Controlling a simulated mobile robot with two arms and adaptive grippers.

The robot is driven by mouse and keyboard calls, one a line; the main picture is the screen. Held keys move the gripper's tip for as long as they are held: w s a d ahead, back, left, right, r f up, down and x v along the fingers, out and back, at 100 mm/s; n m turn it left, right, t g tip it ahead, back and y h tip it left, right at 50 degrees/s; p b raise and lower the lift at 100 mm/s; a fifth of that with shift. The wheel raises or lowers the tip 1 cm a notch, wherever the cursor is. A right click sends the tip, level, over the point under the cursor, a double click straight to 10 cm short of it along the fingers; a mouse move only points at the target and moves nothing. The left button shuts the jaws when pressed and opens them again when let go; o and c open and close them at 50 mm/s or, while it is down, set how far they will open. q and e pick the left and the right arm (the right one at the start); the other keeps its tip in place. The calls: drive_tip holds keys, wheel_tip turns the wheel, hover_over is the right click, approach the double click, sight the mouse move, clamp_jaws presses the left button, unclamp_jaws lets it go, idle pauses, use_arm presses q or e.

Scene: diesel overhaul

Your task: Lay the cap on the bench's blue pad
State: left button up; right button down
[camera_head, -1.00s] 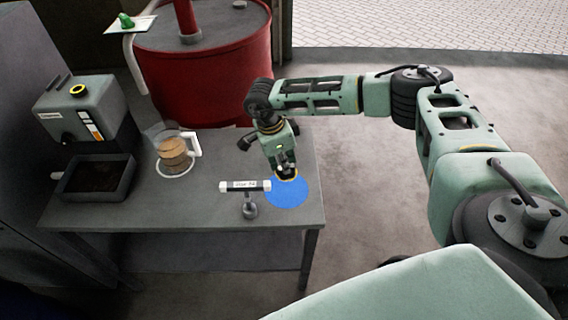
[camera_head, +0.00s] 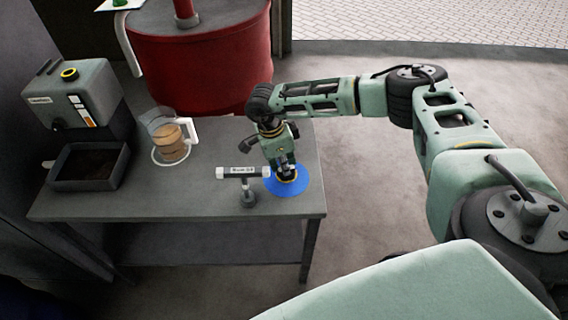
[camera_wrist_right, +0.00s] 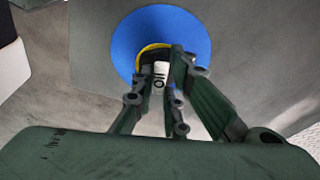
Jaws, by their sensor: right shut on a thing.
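The round blue pad (camera_head: 302,183) lies flat near the right end of the grey bench (camera_head: 110,203). My right gripper (camera_head: 286,172) points down over the pad, its fingers shut on the cap (camera_head: 288,181). In the right wrist view the cap (camera_wrist_right: 160,72) shows a white face with dark lettering and a yellow rim, between the gripper's fingers (camera_wrist_right: 162,85). The blue pad (camera_wrist_right: 195,35) shows around and behind it. The cap is at or just above the pad; I cannot tell if it touches. My left gripper is out of view.
A T-shaped stand with a label (camera_head: 243,173) stands just left of the pad. A clear jug of brown liquid (camera_head: 172,143), a dark tray (camera_head: 92,165) and a grey tank with a yellow-ringed opening (camera_head: 75,98) are further left. A red drum (camera_head: 200,65) stands behind the bench.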

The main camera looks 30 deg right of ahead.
drive_tip(key=c, duration=1.7)
unclamp_jaws()
drive_tip(key=shift+o, duration=0.2)
wheel_tip(320, 180, up, 12)
drive_tip(key=a, duration=0.2)
drive_tip(key=shift+w+a, duration=0.15)
drive_tip(key=shift+w, duration=0.2)
